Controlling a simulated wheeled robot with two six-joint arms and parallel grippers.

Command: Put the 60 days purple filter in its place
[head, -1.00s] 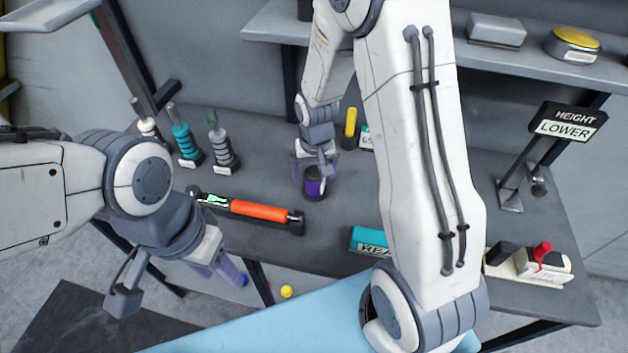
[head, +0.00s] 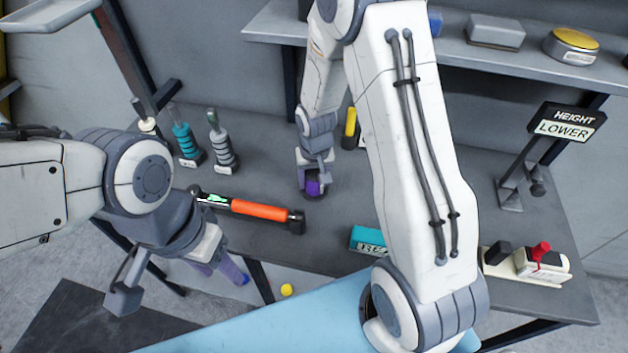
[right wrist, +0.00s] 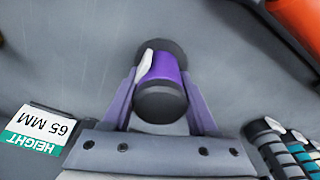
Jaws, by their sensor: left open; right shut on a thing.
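The purple filter (head: 313,188) is a short cylinder with dark ends and a purple middle, near the centre of the grey table. In the right wrist view the filter (right wrist: 168,70) shows a pale label, its lettering not readable. My right gripper (head: 314,178) is shut on the filter from both sides. In that wrist view its purple fingers (right wrist: 164,98) flank the filter. I cannot tell whether the filter is clear of the table. My left gripper (head: 219,270) is open and empty, low at the table's front left edge. The filter's place cannot be made out.
An orange-handled tool (head: 258,210) lies left of the filter. Banded posts (head: 186,144) stand at the back left. A yellow-topped cylinder (head: 350,124) stands behind the filter. A HEIGHT LOWER sign (head: 566,122) and a red-lever switch (head: 541,252) are at right. A shelf (head: 480,55) overhangs the back.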

